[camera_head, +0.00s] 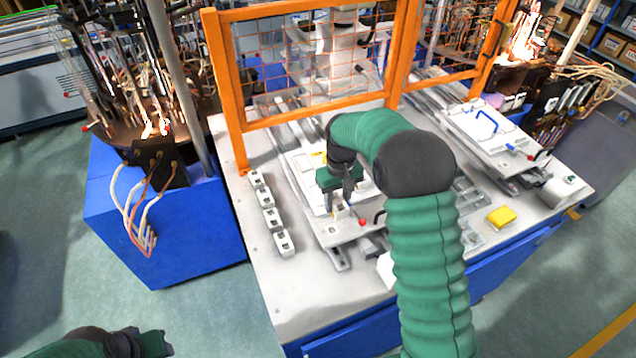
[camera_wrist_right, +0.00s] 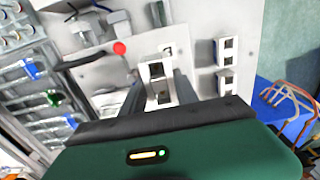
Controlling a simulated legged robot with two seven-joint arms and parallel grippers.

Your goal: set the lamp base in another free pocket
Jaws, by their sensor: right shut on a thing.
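My right gripper (camera_head: 340,207) reaches down over the white fixture plate (camera_head: 309,190) in the middle of the table. In the right wrist view, the gripper (camera_wrist_right: 158,100) is shut on a small white block with dark openings, the lamp base (camera_wrist_right: 156,71). In the head view the held piece is small and mostly hidden by the fingers. Similar white blocks (camera_head: 267,200) stand in a row along the table's left side, and two show in the wrist view (camera_wrist_right: 226,62). My left gripper (camera_head: 152,344) is at the lower left, away from the table; its fingertips are unclear.
A red-knobbed lever (camera_head: 362,222) is close beside the right gripper. An orange mesh guard (camera_head: 300,60) stands behind. A yellow block (camera_head: 501,217) lies at the right. A grey compartment tray (camera_wrist_right: 35,85) holds blue and green parts. The table's front-left strip is clear.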

